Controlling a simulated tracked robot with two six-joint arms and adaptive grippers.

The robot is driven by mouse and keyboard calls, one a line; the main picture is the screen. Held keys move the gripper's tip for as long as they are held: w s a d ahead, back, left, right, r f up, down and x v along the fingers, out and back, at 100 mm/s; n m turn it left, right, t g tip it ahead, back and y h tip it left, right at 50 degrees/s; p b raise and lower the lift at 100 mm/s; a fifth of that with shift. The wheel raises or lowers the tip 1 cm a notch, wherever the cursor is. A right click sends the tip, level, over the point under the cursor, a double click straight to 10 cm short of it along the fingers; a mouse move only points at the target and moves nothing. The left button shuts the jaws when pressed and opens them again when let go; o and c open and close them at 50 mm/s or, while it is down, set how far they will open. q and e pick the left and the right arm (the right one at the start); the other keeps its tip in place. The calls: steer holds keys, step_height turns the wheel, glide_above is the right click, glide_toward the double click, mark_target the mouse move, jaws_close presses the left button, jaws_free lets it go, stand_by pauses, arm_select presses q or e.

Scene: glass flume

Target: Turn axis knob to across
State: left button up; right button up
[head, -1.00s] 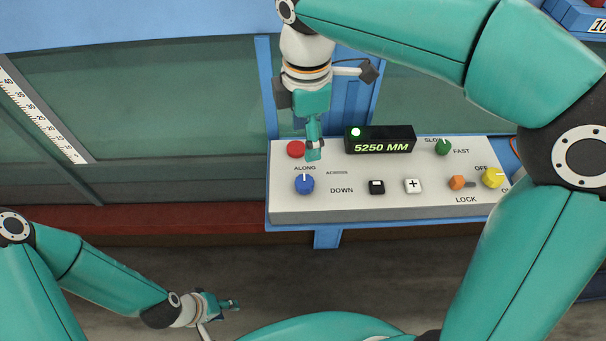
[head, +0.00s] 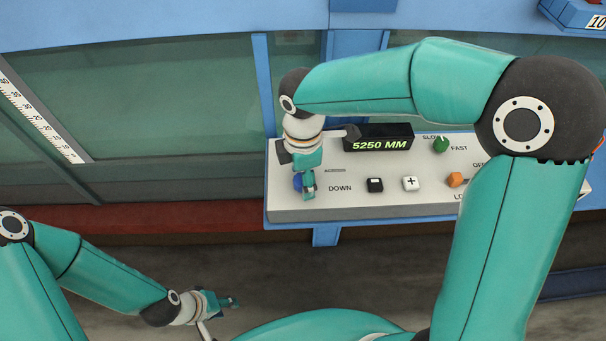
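The blue axis knob (head: 297,181) sits at the left of the grey control panel (head: 385,203). Only its left part shows; my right gripper hides the rest, along with its pointer and the ALONG label. The small ACROSS label (head: 335,170) is visible to its right. My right gripper (head: 308,190) hangs over the knob, pointing down. I cannot tell whether it touches the knob or whether its fingers are open. My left gripper (head: 232,302) is low, in front of the panel and away from it, with nothing visible in it; its finger gap is unclear.
A black display (head: 378,140) reading 5250 MM stands behind the knob. A black button (head: 375,185), a white plus button (head: 411,183), an orange lock knob (head: 455,180) and a green knob (head: 441,145) are to the right.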

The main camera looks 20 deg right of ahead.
steer(key=c, duration=1.1)
steer(key=shift+c, duration=0.2)
steer(key=shift+m, duration=0.3)
steer(key=m+b, duration=0.1)
steer(key=m, duration=0.2)
steer(key=m+b, duration=0.1)
steer(key=m, duration=0.4)
steer(key=shift+b, duration=0.4)
steer(key=shift+r, duration=0.1)
steer(key=o, duration=1.1)
